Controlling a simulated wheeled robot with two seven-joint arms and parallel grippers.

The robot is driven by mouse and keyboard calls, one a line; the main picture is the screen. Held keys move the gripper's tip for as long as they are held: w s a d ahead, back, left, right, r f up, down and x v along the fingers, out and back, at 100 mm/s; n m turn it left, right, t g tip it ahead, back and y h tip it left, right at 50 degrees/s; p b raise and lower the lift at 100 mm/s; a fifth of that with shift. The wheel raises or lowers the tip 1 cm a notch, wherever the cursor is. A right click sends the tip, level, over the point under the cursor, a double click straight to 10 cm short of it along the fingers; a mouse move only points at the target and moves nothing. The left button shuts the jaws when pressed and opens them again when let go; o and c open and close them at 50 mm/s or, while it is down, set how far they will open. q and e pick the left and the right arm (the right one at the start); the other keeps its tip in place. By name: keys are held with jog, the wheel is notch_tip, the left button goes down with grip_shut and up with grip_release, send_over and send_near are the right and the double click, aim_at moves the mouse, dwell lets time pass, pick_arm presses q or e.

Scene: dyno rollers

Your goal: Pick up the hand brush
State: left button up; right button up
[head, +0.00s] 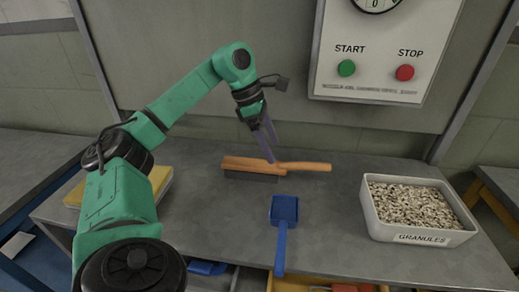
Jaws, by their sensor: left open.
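The hand brush (308,166) lies on the grey bench near its back. It has an orange-brown wooden body, a handle pointing right and dark bristles underneath at its left part. My left gripper (268,151) reaches down from above, with its fingers at the middle of the brush. The fingers partly cover the brush there. The gripper is open, and I cannot tell whether its fingers touch the brush. My right gripper is not in the view.
A blue scoop (284,209) lies in front of the brush. A white tray of granules (417,236) stands at the right. A yellow item (159,178) lies at the left behind my arm. A panel with START and STOP buttons (375,71) hangs on the back wall.

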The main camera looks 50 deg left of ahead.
aim_at(280, 165)
pick_arm(q)
jog(key=x, duration=0.5)
jog(key=shift+d+f, duration=0.2)
jog(key=shift+f, duration=0.15)
jog(key=shift+r, duration=0.1)
grip_shut()
jog(key=shift+r, duration=0.1)
notch_tip(280, 165, up, 20)
jog(key=p, duration=0.7)
